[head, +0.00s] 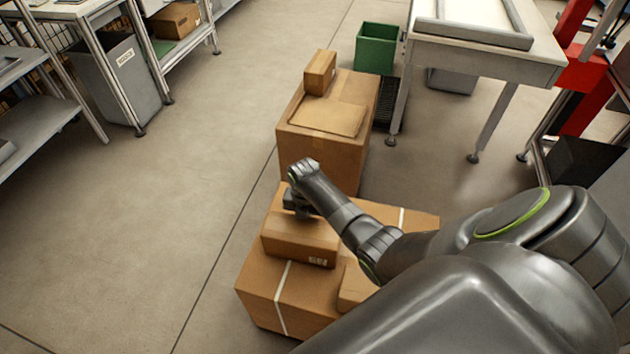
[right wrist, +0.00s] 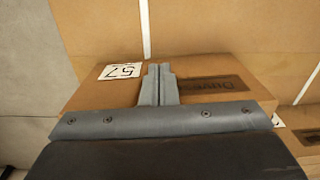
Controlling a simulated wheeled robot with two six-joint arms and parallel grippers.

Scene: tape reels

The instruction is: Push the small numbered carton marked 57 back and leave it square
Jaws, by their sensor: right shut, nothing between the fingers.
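The small carton marked 57 (right wrist: 92,97) lies in the right wrist view, its white 57 label (right wrist: 122,71) at the upper left and dark print on the right. In the head view the small brown carton (head: 298,245) under my right gripper appears to be this one; its number is hidden there. It sits on a large carton (head: 262,292) with white strapping and looks slightly turned. My right gripper (right wrist: 158,68) is shut and empty, over the carton beside the label; touching or not is unclear. It also shows in the head view (head: 294,207). My left gripper is out of view.
Another small carton (head: 356,288) lies to the right, partly behind my arm. A tall carton (head: 322,150) behind carries a flat parcel (head: 328,117) and a small box (head: 320,73). A table (head: 480,60) and green bin (head: 376,47) stand beyond. The floor on the left is clear.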

